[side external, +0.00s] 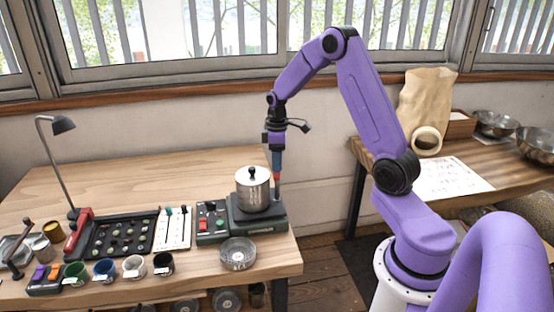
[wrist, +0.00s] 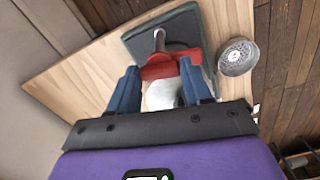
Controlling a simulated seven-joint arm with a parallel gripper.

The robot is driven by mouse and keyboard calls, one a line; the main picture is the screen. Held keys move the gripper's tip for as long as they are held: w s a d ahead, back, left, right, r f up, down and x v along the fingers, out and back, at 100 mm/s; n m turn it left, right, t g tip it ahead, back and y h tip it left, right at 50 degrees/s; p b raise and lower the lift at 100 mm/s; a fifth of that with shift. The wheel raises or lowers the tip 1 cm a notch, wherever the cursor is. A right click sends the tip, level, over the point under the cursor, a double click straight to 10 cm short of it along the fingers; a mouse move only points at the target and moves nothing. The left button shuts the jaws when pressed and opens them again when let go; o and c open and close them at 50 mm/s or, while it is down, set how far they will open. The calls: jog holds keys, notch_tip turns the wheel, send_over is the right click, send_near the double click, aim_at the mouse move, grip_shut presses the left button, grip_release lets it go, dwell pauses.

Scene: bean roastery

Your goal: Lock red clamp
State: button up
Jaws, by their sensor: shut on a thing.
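The red clamp (side external: 278,176) sits high on the thin metal post at the right of the dark green pot stand (side external: 272,221). My gripper (side external: 277,168) reaches down over it from above. In the wrist view, my gripper's blue fingers (wrist: 165,82) are on either side of the red clamp (wrist: 160,67), shut on it. The grey post tip (wrist: 159,38) shows beyond the clamp, over the stand's dark base (wrist: 180,29). Whether the clamp is locked cannot be told.
A steel pot (side external: 253,190) with a black-knobbed lid stands close left of the post. A round metal dish (side external: 238,254) lies in front. A control box (side external: 212,222), bean tray (side external: 122,236), cups and a lamp (side external: 62,125) fill the left side. The table's back is clear.

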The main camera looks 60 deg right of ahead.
jog(key=m, duration=0.4)
jog(key=shift+m, duration=0.3)
jog(key=m, duration=0.3)
jog(key=shift+m, duration=0.4)
jog(key=m, duration=0.3)
jog(key=shift+m, duration=2)
jog(key=o, duration=1.1)
jog(key=shift+c, duration=0.2)
notch_tip(320, 180, up, 18)
jog(key=shift+f, duration=0.25)
jog(key=shift+a, duration=0.1)
